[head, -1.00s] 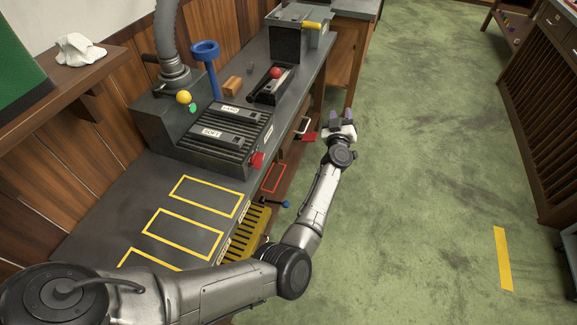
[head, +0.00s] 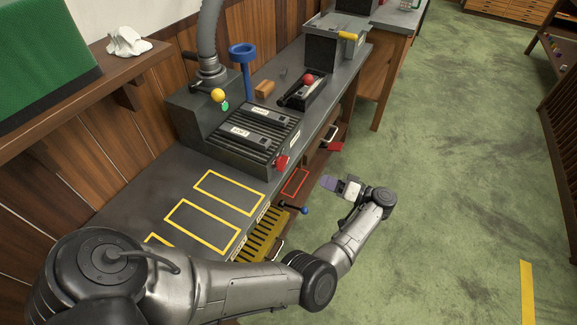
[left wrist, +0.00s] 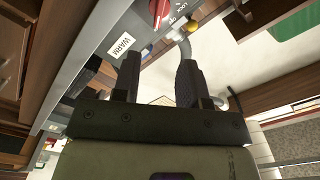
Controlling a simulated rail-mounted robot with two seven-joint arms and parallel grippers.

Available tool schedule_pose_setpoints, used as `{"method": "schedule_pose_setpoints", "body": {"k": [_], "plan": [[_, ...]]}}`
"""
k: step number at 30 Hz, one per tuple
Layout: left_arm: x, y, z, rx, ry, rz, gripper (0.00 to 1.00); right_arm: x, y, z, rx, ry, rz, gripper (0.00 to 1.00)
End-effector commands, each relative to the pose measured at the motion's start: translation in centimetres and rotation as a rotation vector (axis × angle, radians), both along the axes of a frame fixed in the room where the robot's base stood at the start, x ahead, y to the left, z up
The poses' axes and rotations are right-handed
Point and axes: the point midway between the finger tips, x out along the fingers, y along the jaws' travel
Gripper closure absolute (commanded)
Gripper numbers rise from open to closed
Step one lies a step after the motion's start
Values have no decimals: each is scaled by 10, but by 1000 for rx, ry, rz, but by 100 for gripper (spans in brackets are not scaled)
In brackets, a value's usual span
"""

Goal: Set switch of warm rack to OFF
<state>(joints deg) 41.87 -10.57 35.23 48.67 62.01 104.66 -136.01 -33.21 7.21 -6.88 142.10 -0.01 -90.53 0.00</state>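The warm rack (head: 232,150) is a dark ribbed unit on the bench. Its red switch (head: 282,162) is a knob on its front face. In the left wrist view the red switch (left wrist: 160,10) is at the top edge, partly cut off, near a "WARM" label (left wrist: 122,43). Small position marks sit beside it; I cannot tell which one it points to. My left gripper (head: 327,183) is off the bench's front, to the right of and a little lower in the picture than the switch. Its fingers (left wrist: 160,60) are apart with nothing between them. My right gripper is not in view.
A blue-knobbed lever (head: 304,210) sticks out near a yellow slotted part (head: 262,238) below the bench top. A red-handled item (head: 334,146) and a red-outlined area (head: 295,184) are on the lower shelf.

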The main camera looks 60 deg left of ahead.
Motion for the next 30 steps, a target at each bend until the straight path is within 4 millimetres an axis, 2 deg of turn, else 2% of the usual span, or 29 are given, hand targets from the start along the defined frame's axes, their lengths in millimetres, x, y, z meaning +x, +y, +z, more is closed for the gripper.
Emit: {"method": "schedule_pose_setpoints", "body": {"k": [5, 21, 30], "plan": [[-8, 13, -1, -10, 20, 2, 61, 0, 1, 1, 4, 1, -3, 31], [-59, 92, -1, -7, 17, 0, 61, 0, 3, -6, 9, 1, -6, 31], [-72, 113, 0, -9, 17, -2, 61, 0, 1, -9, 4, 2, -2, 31]]}}
